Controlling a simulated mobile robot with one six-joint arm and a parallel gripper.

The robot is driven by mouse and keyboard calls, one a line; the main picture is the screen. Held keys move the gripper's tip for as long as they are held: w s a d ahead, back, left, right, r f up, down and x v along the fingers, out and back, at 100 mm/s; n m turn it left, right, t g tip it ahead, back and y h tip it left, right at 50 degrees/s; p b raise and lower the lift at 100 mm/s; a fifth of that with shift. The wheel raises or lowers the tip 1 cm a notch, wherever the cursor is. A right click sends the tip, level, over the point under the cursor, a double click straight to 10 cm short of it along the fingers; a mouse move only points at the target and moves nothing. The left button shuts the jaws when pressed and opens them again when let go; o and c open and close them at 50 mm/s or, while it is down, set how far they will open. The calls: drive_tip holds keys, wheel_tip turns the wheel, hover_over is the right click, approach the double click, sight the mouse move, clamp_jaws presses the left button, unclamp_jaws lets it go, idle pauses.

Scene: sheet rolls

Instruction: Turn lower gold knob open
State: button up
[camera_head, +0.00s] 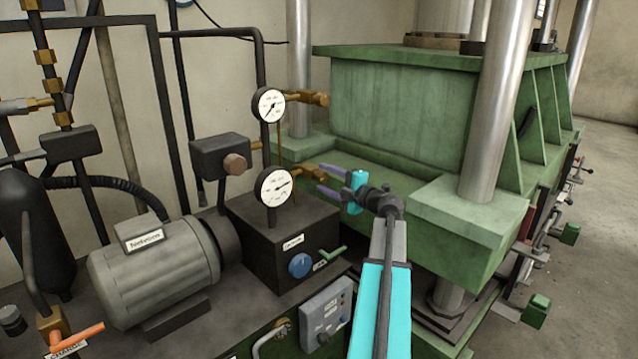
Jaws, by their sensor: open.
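The lower gold knob (301,170) sits on a short gold fitting just right of the lower white dial gauge (274,187). My gripper (321,177) comes in from the right and points left at the knob. Its two purple fingers are open, with the tips close to the knob's right side. I cannot tell whether the fingers touch the knob or lie around part of it. The upper gold knob (319,98) is beside the upper gauge (268,104), well above my gripper.
The green press block (400,110) stands right behind my gripper. A dark box (282,238) with a blue knob (300,265) and a green lever is below. A grey motor (155,270) is at left. A grey control box (326,312) stands near the front.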

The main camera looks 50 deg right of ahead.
drive_tip(key=s+b, duration=0.3)
drive_tip(key=s, duration=1)
drive_tip(key=shift+s+a, duration=0.4)
drive_tip(key=shift+a, duration=0.05)
